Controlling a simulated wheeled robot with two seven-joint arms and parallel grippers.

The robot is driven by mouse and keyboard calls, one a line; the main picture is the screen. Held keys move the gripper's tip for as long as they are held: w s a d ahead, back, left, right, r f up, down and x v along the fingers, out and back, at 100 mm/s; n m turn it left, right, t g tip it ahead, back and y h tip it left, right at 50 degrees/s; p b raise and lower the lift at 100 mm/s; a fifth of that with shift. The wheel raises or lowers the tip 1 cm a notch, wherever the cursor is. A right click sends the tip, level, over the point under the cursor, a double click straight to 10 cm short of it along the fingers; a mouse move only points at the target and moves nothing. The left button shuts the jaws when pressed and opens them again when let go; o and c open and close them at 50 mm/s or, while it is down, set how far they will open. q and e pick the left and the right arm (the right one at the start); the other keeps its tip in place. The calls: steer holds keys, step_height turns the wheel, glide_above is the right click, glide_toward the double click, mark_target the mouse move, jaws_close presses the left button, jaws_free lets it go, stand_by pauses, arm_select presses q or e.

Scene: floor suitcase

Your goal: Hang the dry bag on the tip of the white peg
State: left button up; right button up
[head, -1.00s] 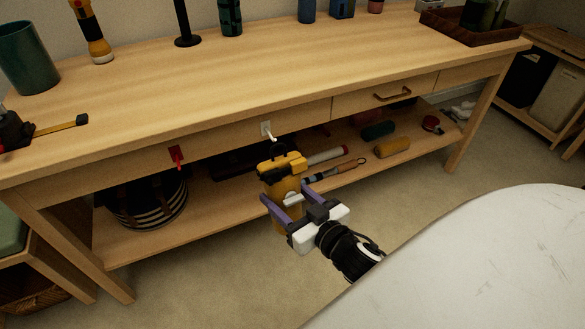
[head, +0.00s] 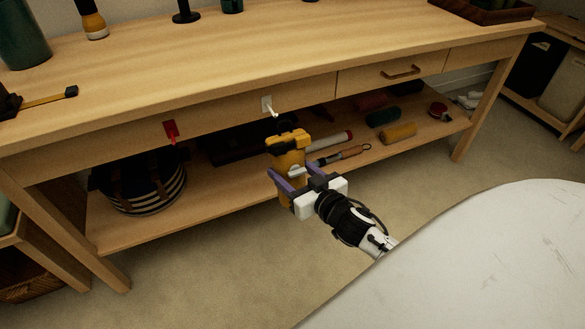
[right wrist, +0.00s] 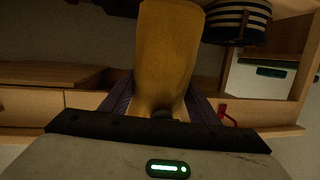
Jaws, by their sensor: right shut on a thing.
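The yellow dry bag (head: 290,160) with a black top hangs roughly upright in front of the workbench. My right gripper (head: 284,184) is shut on it, with purple fingers on either side of its lower body. The bag also fills the middle of the right wrist view (right wrist: 168,55). The white peg (head: 268,106) sticks out from the bench's front board. In the head view its tip is just above and slightly left of the bag's top, with a small gap in the picture; their depth difference is unclear. My left gripper is not in view.
A red peg (head: 171,132) is on the same board to the left. A drawer with a handle (head: 400,72) is to the right. The lower shelf (head: 235,192) holds a striped basket (head: 140,185), rolls and tools. A white rounded surface (head: 480,260) fills the lower right.

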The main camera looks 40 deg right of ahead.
steer(key=shift+r+b+x, duration=0.25)
steer(key=shift+b+x, duration=0.15)
steer(key=shift+x, duration=0.9)
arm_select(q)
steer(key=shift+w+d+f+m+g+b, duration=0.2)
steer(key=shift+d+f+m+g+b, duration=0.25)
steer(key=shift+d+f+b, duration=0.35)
arm_select(e)
steer(key=w, duration=0.1)
steer(key=w+d+f, duration=0.1)
steer(key=w, duration=0.2)
steer(key=shift+d+f, duration=0.15)
steer(key=shift+f, duration=0.1)
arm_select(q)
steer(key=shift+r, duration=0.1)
arm_select(e)
steer(key=o, duration=1.4)
steer(key=shift+f, duration=0.1)
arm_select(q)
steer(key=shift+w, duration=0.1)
arm_select(e)
steer(key=shift+f, duration=0.1)
